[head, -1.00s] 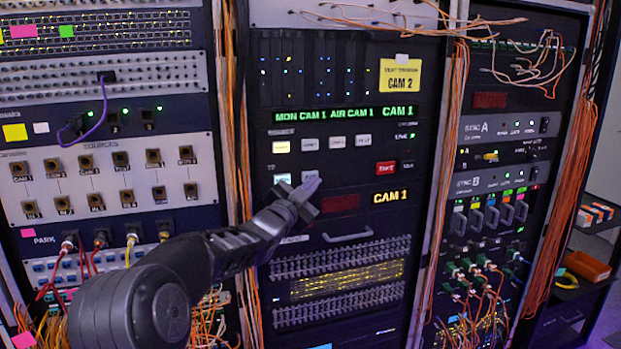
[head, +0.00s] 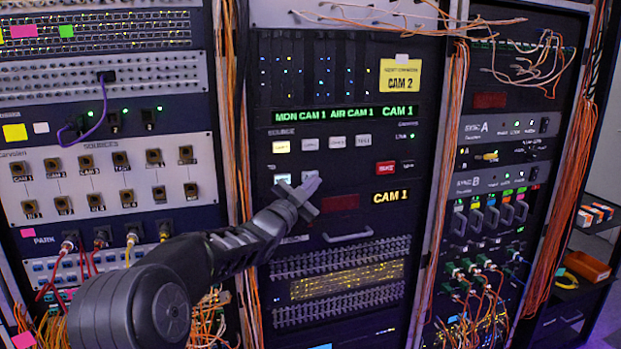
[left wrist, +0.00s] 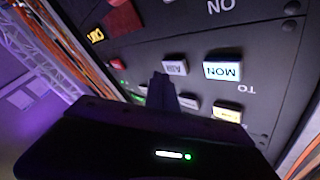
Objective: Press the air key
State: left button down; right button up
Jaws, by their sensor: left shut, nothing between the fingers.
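The air key (left wrist: 175,68) is a pale square button on the dark switcher panel, beside the lit white MON key (left wrist: 222,71). In the head view the MON key (head: 282,178) shows clear, and the air key (head: 309,175) is partly covered by my left gripper (head: 311,187). My left gripper is shut and empty, with its tips right by the air key. In the left wrist view the fingertips (left wrist: 161,78) lie just beside it. I cannot tell whether they touch it. My right gripper is not in view.
Above is a row of pale source keys (head: 336,142). A red key (head: 386,168) lies to the right. The green display (head: 338,114) reads MON CAM 1, AIR CAM 1. A yellow note (head: 400,76) reads CAM 2. Orange cable bundles (head: 443,180) hang beside the panel.

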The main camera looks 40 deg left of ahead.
pick_arm(q)
jog(key=shift+w+a, duration=0.1)
jog(key=shift+a, duration=0.05)
jog(key=shift+w+a, duration=0.15)
jog(key=shift+a, duration=0.1)
jog(key=shift+w+a, duration=0.25)
jog(key=shift+a, duration=0.1)
dwell(0.9)
dwell(0.4)
jog(key=shift+s+d+b, duration=0.5)
jog(key=shift+d+b, duration=0.25)
jog(key=shift+b, duration=0.05)
